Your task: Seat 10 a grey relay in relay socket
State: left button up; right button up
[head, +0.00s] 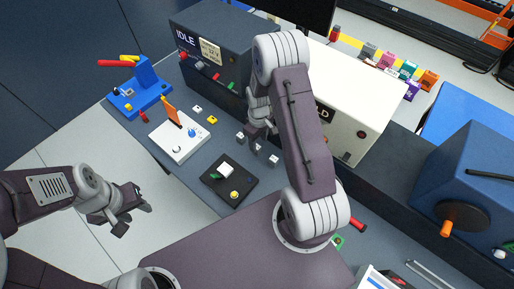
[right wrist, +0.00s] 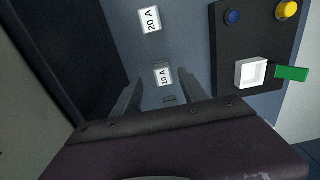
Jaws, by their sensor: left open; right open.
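The 10 A grey relay (right wrist: 163,77) stands on the bench, label up, between the tips of my open right gripper (right wrist: 162,84) in the right wrist view. The fingers are apart from it at both sides. It appears as the middle small block (head: 258,146) in the head view, just below my right gripper (head: 257,130). The relay socket is a white square frame (right wrist: 251,72) with a green lever (right wrist: 291,73), on a black board; it looks empty. The socket (head: 226,168) also shows in the head view. My left gripper (head: 122,208) is open and empty, left of the bench.
A 20 A relay (right wrist: 150,20) stands close by, and another block (right wrist: 170,101) is partly hidden by my gripper. The black board (head: 213,185) carries blue and yellow buttons. A white panel (head: 180,142) and dark IDLE box (head: 222,60) stand behind.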

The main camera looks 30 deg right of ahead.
jog(key=shift+f, duration=0.1)
jog(key=shift+a+f+p, duration=0.1)
jog(key=shift+f+p, duration=0.2)
jog(key=f, duration=0.2)
jog(key=f+p, duration=0.1)
jog(key=shift+a+f, duration=0.3)
jog(key=shift+f, duration=0.1)
jog(key=shift+w+d+f, duration=0.15)
jog(key=shift+f, duration=0.2)
grip_shut()
